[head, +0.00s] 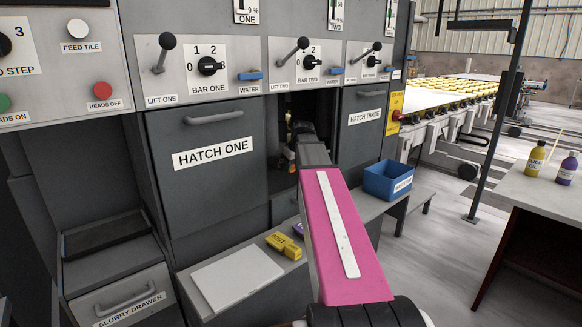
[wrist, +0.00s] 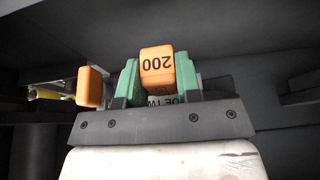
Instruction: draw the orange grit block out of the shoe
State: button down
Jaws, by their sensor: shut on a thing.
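In the wrist view an orange block (wrist: 157,64) marked 200, upside down, sits between the two green fingers of my gripper (wrist: 158,75). The gripper is shut on it. A strip with partly hidden lettering shows just below the block. A second orange piece (wrist: 90,86) stands to the left, apart from my gripper. I cannot clearly make out the shoe, nor whether the held block still touches it. In the head view my gripper is inside the dark opening between hatch one and hatch three, mostly hidden by my pink arm.
Hatch one (head: 208,172) and hatch three (head: 361,135) are closed beside the opening. Below is a ledge with a white tile (head: 237,277), a yellow block (head: 283,245) and a blue bin (head: 388,181).

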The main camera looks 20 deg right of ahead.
jog(key=shift+s+d, duration=0.35)
jog(key=shift+s, duration=0.55)
jog(key=shift+s+d, duration=0.35)
jog(key=shift+s, duration=0.5)
jog(key=c, duration=0.7)
grip_release()
jog(key=shift+c, duration=0.2)
jog(key=v, duration=1)
jog(key=shift+r, duration=0.4)
